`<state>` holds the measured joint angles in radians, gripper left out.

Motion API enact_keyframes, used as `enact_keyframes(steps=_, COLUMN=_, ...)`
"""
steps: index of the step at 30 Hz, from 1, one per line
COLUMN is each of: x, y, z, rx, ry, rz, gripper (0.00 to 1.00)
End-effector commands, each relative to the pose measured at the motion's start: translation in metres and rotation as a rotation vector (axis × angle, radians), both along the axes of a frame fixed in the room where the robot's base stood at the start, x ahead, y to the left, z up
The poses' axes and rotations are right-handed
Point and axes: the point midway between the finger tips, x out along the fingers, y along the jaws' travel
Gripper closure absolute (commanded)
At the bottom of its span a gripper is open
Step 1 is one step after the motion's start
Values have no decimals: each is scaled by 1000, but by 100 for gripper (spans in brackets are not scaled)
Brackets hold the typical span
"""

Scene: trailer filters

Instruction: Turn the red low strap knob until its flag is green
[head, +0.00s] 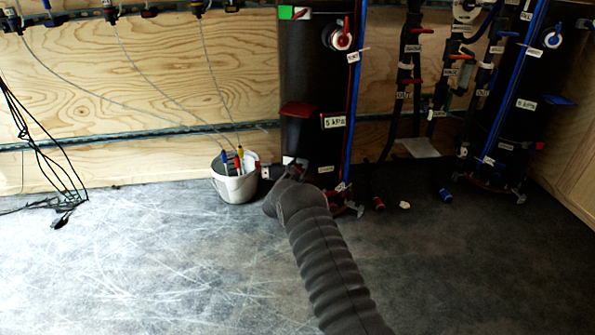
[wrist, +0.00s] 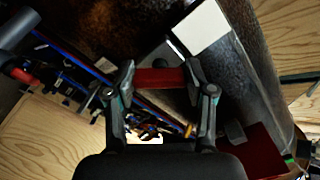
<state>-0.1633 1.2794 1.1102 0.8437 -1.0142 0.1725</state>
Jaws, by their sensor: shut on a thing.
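The red low strap knob (wrist: 160,79) is a short red bar in the middle of the wrist view. My gripper (wrist: 161,88) has one finger at each end of it and is shut on it. In the head view my gripper (head: 288,176) is at the foot of the left black filter column (head: 305,70), and the knob is mostly hidden there. A white plate (wrist: 201,27) shows just beyond the knob in the wrist view. I cannot make out a flag on this knob or its colour.
A red plate (head: 299,109) juts from the column above. Small loose parts (head: 404,205) lie on the floor to the right. The grey floor at left is mostly clear.

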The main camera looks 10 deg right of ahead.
Motion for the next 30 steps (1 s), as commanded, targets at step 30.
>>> enact_keyframes(steps=30, x=0, y=-1, z=0, rx=-435, ry=249, rz=0, gripper=81)
